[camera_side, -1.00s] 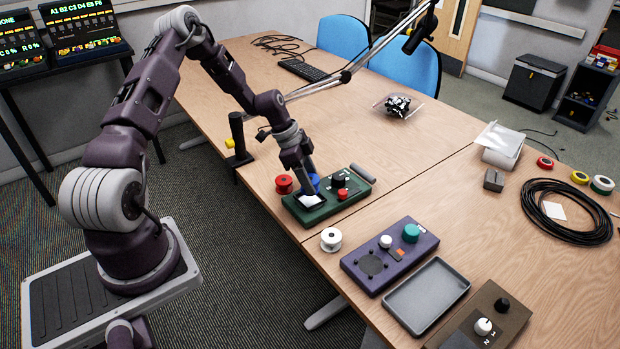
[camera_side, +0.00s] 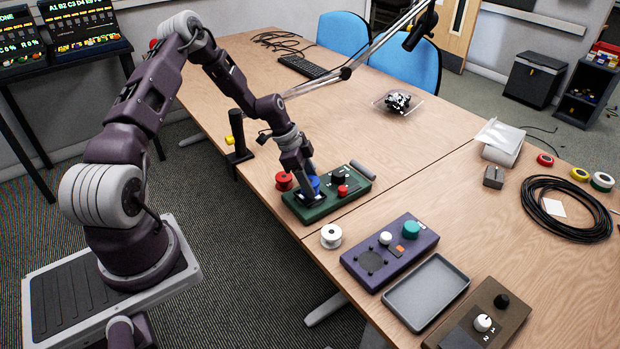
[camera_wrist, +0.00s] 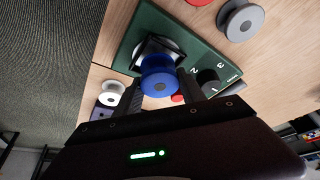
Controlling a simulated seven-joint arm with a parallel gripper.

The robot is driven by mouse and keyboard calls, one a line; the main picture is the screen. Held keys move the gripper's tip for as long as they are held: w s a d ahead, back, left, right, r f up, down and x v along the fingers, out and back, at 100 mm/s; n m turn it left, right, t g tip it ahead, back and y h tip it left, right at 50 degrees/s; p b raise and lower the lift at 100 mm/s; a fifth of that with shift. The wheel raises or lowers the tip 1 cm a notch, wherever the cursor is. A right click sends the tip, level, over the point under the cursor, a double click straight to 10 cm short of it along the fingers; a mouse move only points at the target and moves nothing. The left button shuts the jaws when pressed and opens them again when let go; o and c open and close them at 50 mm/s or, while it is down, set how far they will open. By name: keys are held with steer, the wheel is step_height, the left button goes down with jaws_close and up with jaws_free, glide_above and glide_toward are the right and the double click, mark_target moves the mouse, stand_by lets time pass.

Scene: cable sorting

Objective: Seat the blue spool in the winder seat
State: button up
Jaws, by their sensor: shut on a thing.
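The blue spool (camera_wrist: 158,76) with a grey hub is between my gripper's fingers (camera_wrist: 160,88) in the wrist view, with its flange facing the camera. A square dark seat with a pale rim (camera_wrist: 160,46), on the green winder box (camera_wrist: 150,22), lies right behind the spool, which partly covers it. In the side view my gripper (camera_side: 307,194) reaches down at the left part of the green box (camera_side: 320,212), and the blue spool (camera_side: 313,183) shows partly behind the fingers. Whether the spool touches the seat or hovers just above it, I cannot tell.
A red spool (camera_side: 284,181) stands close left of the green box. A dark knob (camera_side: 338,178) and red button (camera_side: 343,190) are to the right on it. A white spool (camera_side: 331,236), a purple box (camera_side: 388,252) and a grey tray (camera_side: 426,292) lie nearer the camera.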

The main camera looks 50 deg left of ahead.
steer(key=shift+f, duration=0.3)
stand_by(0.4)
steer(key=shift+f, duration=0.35)
steer(key=o, duration=1.4)
steer(key=shift+o, duration=0.3)
steer(key=o, duration=0.4)
steer(key=shift+c, duration=0.2)
steer(key=shift+r, duration=0.1)
steer(key=shift+r, duration=3.4)
